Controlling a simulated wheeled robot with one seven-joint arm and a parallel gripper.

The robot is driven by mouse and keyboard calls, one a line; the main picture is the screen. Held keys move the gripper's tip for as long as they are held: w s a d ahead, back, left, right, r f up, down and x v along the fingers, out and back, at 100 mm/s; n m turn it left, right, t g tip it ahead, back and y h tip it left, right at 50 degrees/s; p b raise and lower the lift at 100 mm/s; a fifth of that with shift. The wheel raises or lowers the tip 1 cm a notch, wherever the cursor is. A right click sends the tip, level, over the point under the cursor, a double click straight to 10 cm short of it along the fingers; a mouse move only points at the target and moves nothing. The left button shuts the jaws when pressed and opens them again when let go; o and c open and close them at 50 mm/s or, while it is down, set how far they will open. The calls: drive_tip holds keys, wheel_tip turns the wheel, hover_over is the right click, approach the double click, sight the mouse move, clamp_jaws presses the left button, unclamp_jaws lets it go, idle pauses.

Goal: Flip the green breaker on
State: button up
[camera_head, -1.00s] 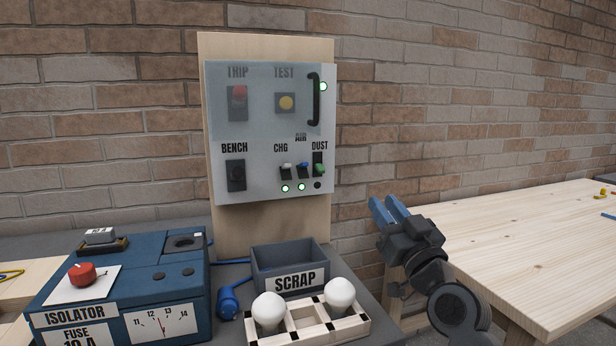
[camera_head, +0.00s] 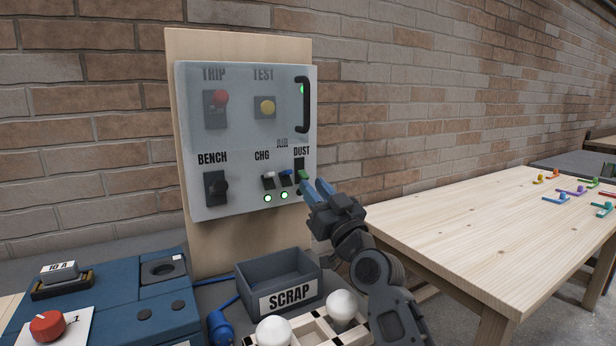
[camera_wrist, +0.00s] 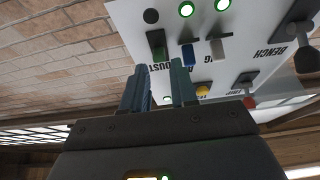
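The green breaker (camera_head: 303,175) is under the DUST label on the panel, its green lever at the lower end of a black slot. The lamp below it is dark in the wrist view (camera_wrist: 150,16). My gripper (camera_head: 317,188) is just right of and slightly below the green breaker in the head view, its blue fingers apart and nothing between them. In the upside-down wrist view, the fingers (camera_wrist: 159,68) point toward the green breaker (camera_wrist: 157,45), with a small gap visible; contact cannot be told.
The blue breaker (camera_head: 286,178) and white breaker (camera_head: 268,181) sit close left, with lit green lamps below. A clear cover with a black handle (camera_head: 303,104) spans the panel's upper part. The scrap bin (camera_head: 279,277) stands below; a wooden table (camera_head: 470,220) is right.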

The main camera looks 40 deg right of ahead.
sight(303, 175)
drive_tip(key=shift+p+x, duration=0.3)
drive_tip(key=shift+x, duration=1.15)
drive_tip(key=shift+c, duration=0.2)
clamp_jaws()
